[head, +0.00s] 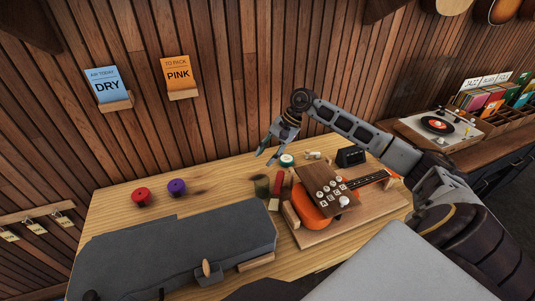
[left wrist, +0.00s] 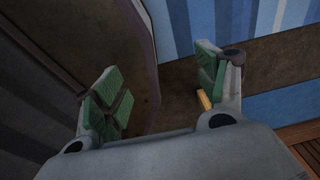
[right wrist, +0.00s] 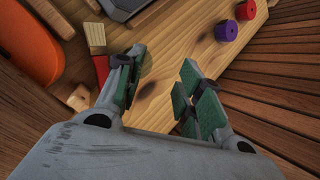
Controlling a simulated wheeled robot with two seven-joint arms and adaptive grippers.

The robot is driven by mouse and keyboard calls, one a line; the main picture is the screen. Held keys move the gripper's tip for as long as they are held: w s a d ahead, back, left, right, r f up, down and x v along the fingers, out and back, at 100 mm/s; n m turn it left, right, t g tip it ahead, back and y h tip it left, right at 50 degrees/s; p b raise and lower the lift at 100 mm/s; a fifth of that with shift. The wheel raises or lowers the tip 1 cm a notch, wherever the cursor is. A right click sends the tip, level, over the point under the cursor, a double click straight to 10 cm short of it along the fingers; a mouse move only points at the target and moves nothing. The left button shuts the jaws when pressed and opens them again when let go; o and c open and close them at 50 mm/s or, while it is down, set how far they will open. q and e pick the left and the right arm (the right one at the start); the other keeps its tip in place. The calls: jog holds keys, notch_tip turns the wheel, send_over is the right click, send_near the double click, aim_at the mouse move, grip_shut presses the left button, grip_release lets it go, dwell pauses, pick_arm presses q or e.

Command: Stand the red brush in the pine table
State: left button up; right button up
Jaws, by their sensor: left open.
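The red brush (head: 278,183) lies on the pine table (head: 110,205), its pale bristles toward the front. It also shows in the right wrist view (right wrist: 101,68), with its handle end partly hidden behind a finger.
A grey case (head: 175,250) fills the table's front left. Red (head: 141,196) and purple (head: 177,187) spools stand behind it. An orange ukulele (head: 312,212) lies on a wooden board at right, near a white-and-green roll (head: 287,160) and a black box (head: 351,156).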

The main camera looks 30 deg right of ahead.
pick_arm(q)
jog(key=shift+w+a+f+b, duration=0.2)
jog(key=shift+a+f+b, duration=0.05)
jog(key=shift+f+b, duration=0.2)
jog(key=shift+w+a+f+b, duration=0.2)
jog(key=shift+f+b, duration=0.1)
jog(key=shift+b, duration=0.1)
pick_arm(e)
jog(key=v, duration=1.2)
pick_arm(q)
jog(key=shift+d, duration=0.15)
jog(key=shift+s, duration=0.1)
